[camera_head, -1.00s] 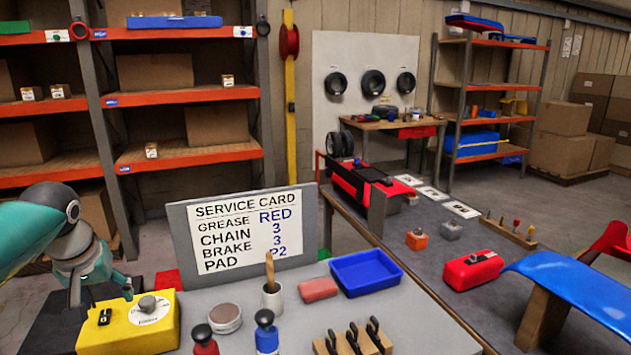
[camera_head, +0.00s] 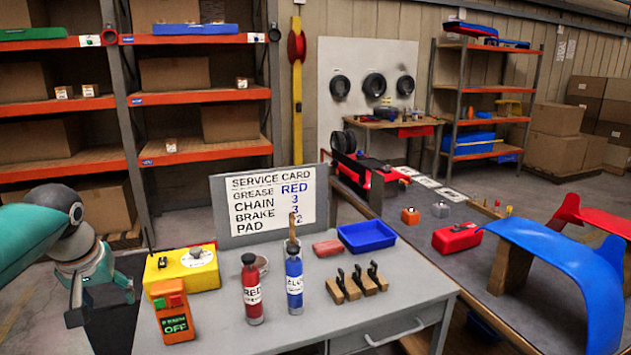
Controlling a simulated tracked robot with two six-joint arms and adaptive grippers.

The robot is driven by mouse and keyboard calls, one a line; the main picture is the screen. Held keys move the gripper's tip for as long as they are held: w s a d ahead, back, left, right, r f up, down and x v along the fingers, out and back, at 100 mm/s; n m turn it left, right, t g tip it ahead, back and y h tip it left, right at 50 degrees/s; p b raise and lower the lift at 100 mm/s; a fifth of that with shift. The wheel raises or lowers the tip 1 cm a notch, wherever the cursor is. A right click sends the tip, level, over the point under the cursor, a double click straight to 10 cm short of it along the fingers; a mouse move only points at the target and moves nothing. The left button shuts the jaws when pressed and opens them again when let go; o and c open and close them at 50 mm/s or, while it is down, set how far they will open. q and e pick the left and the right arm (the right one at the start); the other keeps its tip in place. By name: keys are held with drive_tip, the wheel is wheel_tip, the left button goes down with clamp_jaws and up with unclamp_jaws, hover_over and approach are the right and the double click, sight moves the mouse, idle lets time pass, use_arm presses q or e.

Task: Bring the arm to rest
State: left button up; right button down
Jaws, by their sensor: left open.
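My left arm comes in from the left edge, and its gripper (camera_head: 101,296) hangs open and empty at the left end of the grey table (camera_head: 408,292). It is left of the orange box marked OFF (camera_head: 173,312) and the yellow box with a dial (camera_head: 183,273). The arm's own links hide part of the gripper. My right gripper is not in view.
A red bottle (camera_head: 252,290) and a blue bottle (camera_head: 294,282) stand upright on the table, near a block with dark-handled tools (camera_head: 357,285). Behind them are a service card board (camera_head: 271,205), a blue tray (camera_head: 367,236) and a red block (camera_head: 327,248). The table's front right is clear.

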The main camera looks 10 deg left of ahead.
use_arm(q)
drive_tip(key=s+d+f+m+g+h+p, duration=0.1)
drive_tip(key=d+f+g, duration=0.1)
drive_tip(key=d+f, duration=0.5)
drive_tip(key=s+d+f+m+g+h, duration=0.1)
drive_tip(key=d+f+g, duration=0.15)
drive_tip(key=f, duration=0.85)
drive_tip(key=s+d+f+m+g+h+p, duration=0.1)
drive_tip(key=d+f, duration=0.4)
drive_tip(key=f, duration=0.4)
drive_tip(key=s+d+f+t+h, duration=0.2)
drive_tip(key=s+d+f+h, duration=0.1)
drive_tip(key=s+d+f, duration=1.3)
drive_tip(key=shift+s+d+f, duration=0.4)
drive_tip(key=shift+s+d, duration=0.05)
drive_tip(key=shift+s, duration=0.15)
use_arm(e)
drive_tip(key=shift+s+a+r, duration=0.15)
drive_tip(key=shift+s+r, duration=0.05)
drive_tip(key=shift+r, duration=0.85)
